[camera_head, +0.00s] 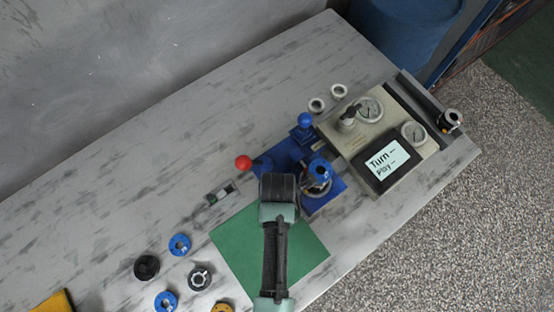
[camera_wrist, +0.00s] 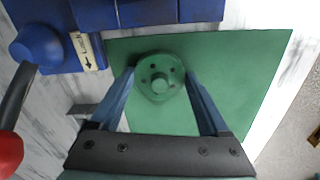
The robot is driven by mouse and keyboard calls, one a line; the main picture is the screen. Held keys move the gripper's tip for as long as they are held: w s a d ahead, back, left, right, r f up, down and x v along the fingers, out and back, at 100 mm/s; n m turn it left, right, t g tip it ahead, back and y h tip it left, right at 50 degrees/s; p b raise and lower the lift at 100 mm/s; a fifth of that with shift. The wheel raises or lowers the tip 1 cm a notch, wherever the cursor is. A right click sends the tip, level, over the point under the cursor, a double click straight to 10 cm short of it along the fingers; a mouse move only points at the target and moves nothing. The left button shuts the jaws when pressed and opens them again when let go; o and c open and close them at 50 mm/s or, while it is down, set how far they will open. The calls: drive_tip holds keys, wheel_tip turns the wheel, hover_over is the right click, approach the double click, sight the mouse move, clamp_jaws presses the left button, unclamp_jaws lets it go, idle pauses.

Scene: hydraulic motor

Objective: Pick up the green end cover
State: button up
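The green end cover (camera_wrist: 160,88) shows in the wrist view as a round-ended green part with a central boss and several dark holes. It appears over the green mat (camera_head: 238,258), which also shows in the wrist view (camera_wrist: 245,60). My gripper (camera_wrist: 160,70) is open, with one blue finger on each side of the cover. The fingertips are close to its edges; I cannot tell whether they touch. In the head view my gripper's dark body (camera_head: 278,187) is over the mat's upper edge, and the cover is hidden there.
A blue fixture (camera_head: 283,158) with a red-knobbed lever (camera_head: 243,162) stands just beyond the mat. A gauge panel with a screen (camera_head: 386,165) is to the right. Several blue and black rings lie left of the mat, including a blue one (camera_head: 179,245).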

drive_tip(key=c, duration=1)
wheel_tip(320, 180, up, 10)
drive_tip(key=shift+r, duration=0.1)
drive_tip(key=shift+c, duration=0.2)
drive_tip(key=shift+r+p, duration=0.15)
drive_tip(key=shift+p, duration=0.15)
drive_tip(key=shift+r+p, duration=0.5)
drive_tip(key=shift+p, duration=0.2)
drive_tip(key=shift+r, duration=0.1)
